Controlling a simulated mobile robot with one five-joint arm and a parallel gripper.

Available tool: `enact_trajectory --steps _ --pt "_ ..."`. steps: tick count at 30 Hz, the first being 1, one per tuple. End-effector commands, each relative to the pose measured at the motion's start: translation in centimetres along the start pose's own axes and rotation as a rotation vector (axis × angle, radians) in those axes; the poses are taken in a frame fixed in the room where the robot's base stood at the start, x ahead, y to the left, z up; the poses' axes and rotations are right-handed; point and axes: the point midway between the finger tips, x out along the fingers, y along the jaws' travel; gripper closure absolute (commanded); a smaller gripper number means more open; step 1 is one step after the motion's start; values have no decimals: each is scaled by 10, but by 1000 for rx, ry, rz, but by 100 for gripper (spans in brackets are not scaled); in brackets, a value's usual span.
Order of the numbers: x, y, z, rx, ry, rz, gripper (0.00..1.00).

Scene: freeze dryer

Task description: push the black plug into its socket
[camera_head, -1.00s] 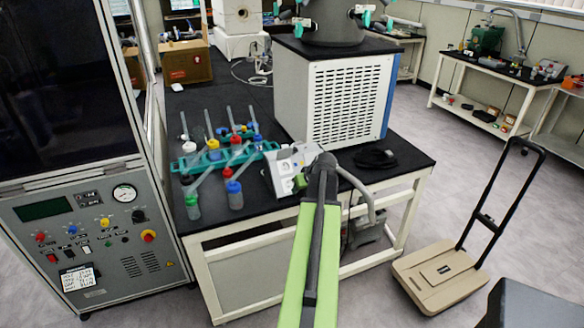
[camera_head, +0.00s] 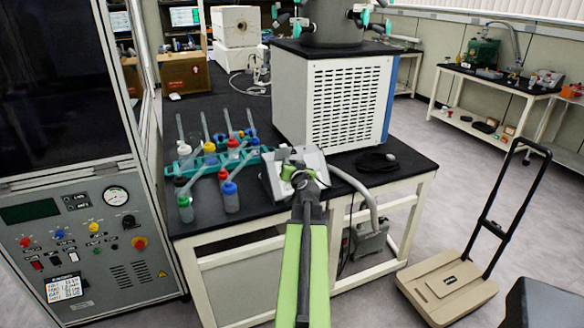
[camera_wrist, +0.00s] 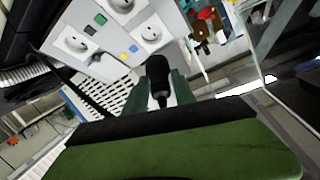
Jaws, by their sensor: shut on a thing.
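The black plug (camera_wrist: 158,78) sits between the two dark green fingers of my gripper (camera_wrist: 158,95) in the wrist view, and the fingers are shut on it. Its far end points at the light grey socket panel (camera_wrist: 98,55). The panel has round white sockets: one (camera_wrist: 150,36) is nearest the plug, another (camera_wrist: 74,42) is to the left. The plug appears outside the sockets; the exact gap cannot be told. In the head view my gripper (camera_head: 302,172) is in front of the grey panel box (camera_head: 318,160) at the table's front edge and hides part of it.
A teal rack (camera_head: 208,162) with several coloured-cap flasks stands left of the panel box. A white vented machine (camera_head: 342,105) stands behind it. A black coiled cable (camera_head: 376,162) lies to the right on the black tabletop. A beige cart (camera_head: 446,288) stands on the floor at right.

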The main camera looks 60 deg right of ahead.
Motion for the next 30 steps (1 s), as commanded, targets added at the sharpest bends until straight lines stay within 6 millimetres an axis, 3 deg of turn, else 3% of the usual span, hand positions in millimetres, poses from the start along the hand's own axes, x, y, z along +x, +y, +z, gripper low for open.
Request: enact_trajectory --steps 12,30 --pt "38 1 23 -1 0 0 100" --pt "39 1 24 1 -1 -2 100"
